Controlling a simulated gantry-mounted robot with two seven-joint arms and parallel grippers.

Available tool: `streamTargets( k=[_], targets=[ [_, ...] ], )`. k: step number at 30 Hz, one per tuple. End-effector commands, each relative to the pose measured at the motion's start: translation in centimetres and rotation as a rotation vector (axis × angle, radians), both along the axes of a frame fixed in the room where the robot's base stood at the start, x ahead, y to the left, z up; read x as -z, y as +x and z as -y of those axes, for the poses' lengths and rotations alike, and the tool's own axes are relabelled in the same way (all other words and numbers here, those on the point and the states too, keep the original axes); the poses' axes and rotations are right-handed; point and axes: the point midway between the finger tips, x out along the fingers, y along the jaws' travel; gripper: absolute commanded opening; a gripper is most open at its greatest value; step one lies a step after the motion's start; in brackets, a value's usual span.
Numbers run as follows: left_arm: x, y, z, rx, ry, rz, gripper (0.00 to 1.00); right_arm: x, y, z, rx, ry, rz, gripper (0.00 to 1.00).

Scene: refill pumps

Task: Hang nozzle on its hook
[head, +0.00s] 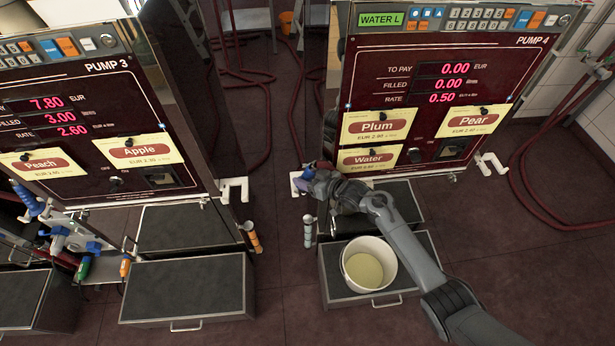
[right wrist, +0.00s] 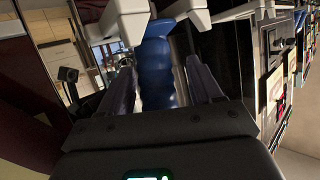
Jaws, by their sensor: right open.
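The blue nozzle (right wrist: 157,60) stands between the fingers of my right gripper (right wrist: 163,85) in the right wrist view, with the white hook's two prongs (right wrist: 126,18) just beyond it. In the head view my right gripper (head: 318,184) is at the lower left corner of pump 4, beside the white hook (head: 298,184). Its fingers are apart on either side of the nozzle. A bit of the blue nozzle (head: 307,174) shows at the hook; the gripper hides most of it. I cannot tell how fully the hook bears it. My left gripper is not in view.
A white bucket (head: 349,247) with pale yellow liquid stands on the grey step (head: 334,291) below pump 4. Pump 3 (head: 95,110) has an empty-looking white hook (head: 234,190) and an orange nozzle (head: 253,238). Red hoses (head: 524,190) lie about. The floor between the pumps is open.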

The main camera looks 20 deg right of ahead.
Motion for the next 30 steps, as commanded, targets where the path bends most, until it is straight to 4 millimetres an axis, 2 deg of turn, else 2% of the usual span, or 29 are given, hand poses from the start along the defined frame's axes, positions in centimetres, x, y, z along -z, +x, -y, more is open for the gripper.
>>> streamTargets(
  k=[11, 24, 30],
  targets=[
    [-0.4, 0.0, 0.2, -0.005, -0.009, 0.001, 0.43, -0.2, -0.8, 1.0, 0.011, -0.003, -0.004, 0.71],
    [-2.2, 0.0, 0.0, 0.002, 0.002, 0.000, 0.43, -3.0, -6.5, 3.6, 0.005, -0.003, 0.000, 0.71],
    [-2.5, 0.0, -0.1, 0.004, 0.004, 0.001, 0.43, -3.7, -8.4, 4.3, 0.002, 0.000, -0.001, 0.71]
  ],
)
